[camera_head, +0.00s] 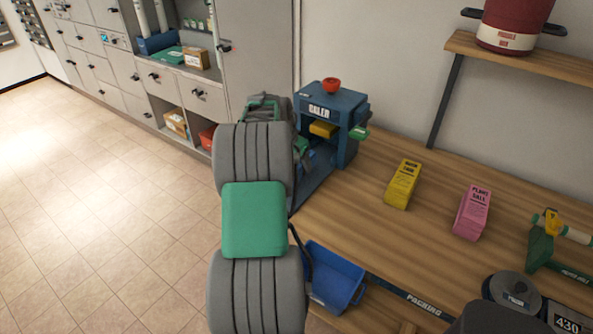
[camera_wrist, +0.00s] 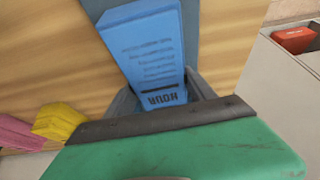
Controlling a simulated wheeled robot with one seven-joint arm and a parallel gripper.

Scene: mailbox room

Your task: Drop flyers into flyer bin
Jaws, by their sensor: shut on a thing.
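A blue flyer stack (camera_wrist: 150,55) with dark printing reading "HOUR" is in the wrist view. My gripper (camera_wrist: 165,92) is shut on it, with a grey finger at each side; the near end is partly hidden by my own dark and green wrist parts. In the head view my arm hides the gripper and this stack. A yellow flyer stack (camera_head: 402,184) and a pink flyer stack (camera_head: 472,212) lie apart on the wooden table. Both also show at the wrist view's left edge, yellow (camera_wrist: 58,121) and pink (camera_wrist: 18,133). An open blue bin (camera_head: 333,278) sits at the table's near edge; no label is readable.
A dark blue machine (camera_head: 330,115) with a red knob stands at the table's far left end, close to my arm. Scales (camera_head: 515,290) and a green tape tool (camera_head: 543,245) are at the right. A shelf with a red pot (camera_head: 512,25) overhangs the back. Grey cabinets line the wall; floor at left is clear.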

